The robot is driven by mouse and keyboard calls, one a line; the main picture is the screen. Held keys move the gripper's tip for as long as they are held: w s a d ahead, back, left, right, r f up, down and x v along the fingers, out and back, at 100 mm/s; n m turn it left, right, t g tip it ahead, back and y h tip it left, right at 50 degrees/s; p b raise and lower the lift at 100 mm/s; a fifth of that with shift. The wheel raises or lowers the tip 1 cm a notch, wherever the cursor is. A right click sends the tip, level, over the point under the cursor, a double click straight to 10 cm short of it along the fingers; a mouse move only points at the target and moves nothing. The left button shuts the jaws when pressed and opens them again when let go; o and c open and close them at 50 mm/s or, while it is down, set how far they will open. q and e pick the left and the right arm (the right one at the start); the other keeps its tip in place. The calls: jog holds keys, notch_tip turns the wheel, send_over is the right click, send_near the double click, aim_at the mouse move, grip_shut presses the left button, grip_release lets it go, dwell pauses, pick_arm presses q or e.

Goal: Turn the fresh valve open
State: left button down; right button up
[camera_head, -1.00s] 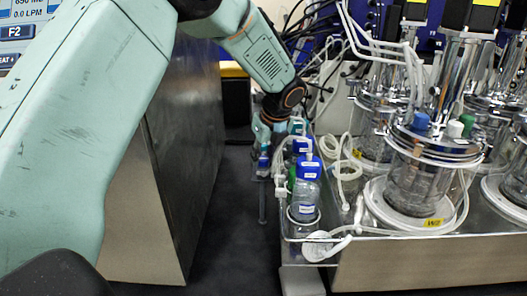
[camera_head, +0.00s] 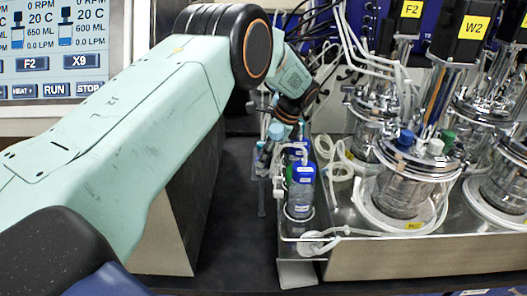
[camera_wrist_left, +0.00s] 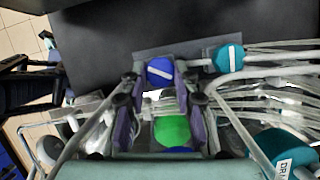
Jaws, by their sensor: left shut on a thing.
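A blue round valve knob (camera_wrist_left: 159,71) with a white slanted stripe sits between my left fingertips in the left wrist view. My left gripper (camera_wrist_left: 160,82) is shut on it, one finger on each side. I cannot read a label naming it as the fresh valve. A teal knob (camera_wrist_left: 228,57) with a similar white stripe is to its right, apart from the fingers. In the head view my left gripper (camera_head: 267,147) reaches down at the left end of the bench, and its fingertips are hard to make out. My right gripper is not in view.
A blue-capped bottle (camera_head: 301,190) stands close to the gripper. A green cap (camera_wrist_left: 172,130) lies below the fingers in the wrist view, near a teal cap (camera_wrist_left: 280,150) and white tubing. Glass reactors (camera_head: 405,185) stand to the right.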

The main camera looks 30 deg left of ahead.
pick_arm(q)
jog(key=shift+w+n+g, duration=0.2)
jog(key=shift+n+g, duration=0.1)
jog(key=shift+n, duration=0.7)
jog(key=shift+w+n+g+h+b, duration=0.1)
jog(key=shift+n+g+h+b, duration=0.3)
jog(key=shift+n+b, duration=0.55)
jog(key=shift+a+r+n+g+h+b, duration=0.1)
jog(key=shift+n+g+h+b, duration=0.3)
jog(key=shift+n, duration=0.85)
jog(key=shift+w+r, duration=0.1)
jog(key=shift+r, duration=0.05)
jog(key=c, duration=1.4)
grip_release()
jog(key=o, duration=0.3)
jog(key=shift+o, duration=0.4)
